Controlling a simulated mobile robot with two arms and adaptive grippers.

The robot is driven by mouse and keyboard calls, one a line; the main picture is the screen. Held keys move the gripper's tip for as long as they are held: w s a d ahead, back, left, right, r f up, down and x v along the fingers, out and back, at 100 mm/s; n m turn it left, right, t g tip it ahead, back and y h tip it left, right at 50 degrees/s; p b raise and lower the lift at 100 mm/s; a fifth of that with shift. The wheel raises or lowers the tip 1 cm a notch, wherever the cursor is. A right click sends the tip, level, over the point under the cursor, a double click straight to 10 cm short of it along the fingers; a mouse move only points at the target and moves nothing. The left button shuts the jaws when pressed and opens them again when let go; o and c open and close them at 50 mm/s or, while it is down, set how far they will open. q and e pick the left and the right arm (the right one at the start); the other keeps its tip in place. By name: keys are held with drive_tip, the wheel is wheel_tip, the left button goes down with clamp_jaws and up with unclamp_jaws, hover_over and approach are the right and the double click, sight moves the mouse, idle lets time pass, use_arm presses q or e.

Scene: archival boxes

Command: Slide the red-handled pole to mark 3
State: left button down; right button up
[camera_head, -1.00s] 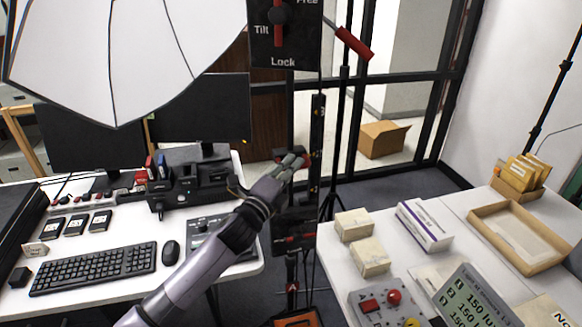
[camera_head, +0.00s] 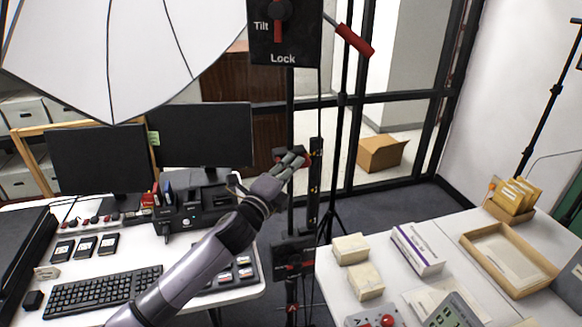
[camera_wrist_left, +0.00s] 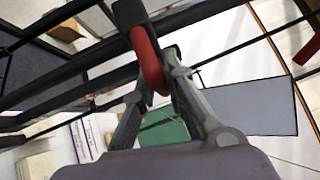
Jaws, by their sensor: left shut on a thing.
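A black upright pole with a red handle (camera_head: 305,158) stands beyond the desks. My left gripper (camera_head: 298,162) is shut on the red handle. In the left wrist view the red handle (camera_wrist_left: 149,60) is a curved red bar between the fingers (camera_wrist_left: 160,85). A dark vertical scale strip (camera_head: 315,180) with small yellowish marks runs just right of the gripper. The marks are too small to read. The gripper is beside the strip's upper part. My right gripper is not in view.
A black panel (camera_head: 284,35) marked Tilt and Lock hangs above the gripper. A white umbrella (camera_head: 110,50) fills the upper left. The left desk holds a keyboard (camera_head: 105,290) and monitors. The right table holds pale boxes (camera_head: 350,249) and a tray (camera_head: 510,262). A red-gripped bar (camera_head: 355,40) juts right.

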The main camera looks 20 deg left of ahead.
use_arm(q)
drive_tip(key=c, duration=1.8)
unclamp_jaws()
drive_tip(key=shift+a+r, duration=0.1)
drive_tip(key=shift+r, duration=0.3)
drive_tip(key=shift+o, duration=0.8)
drive_tip(key=shift+f, duration=0.1)
drive_tip(key=shift+f, duration=0.1)
drive_tip(key=shift+s+f, duration=0.2)
drive_tip(key=shift+s, duration=0.35)
drive_tip(key=v, duration=1.1)
drive_tip(key=shift+r, duration=0.15)
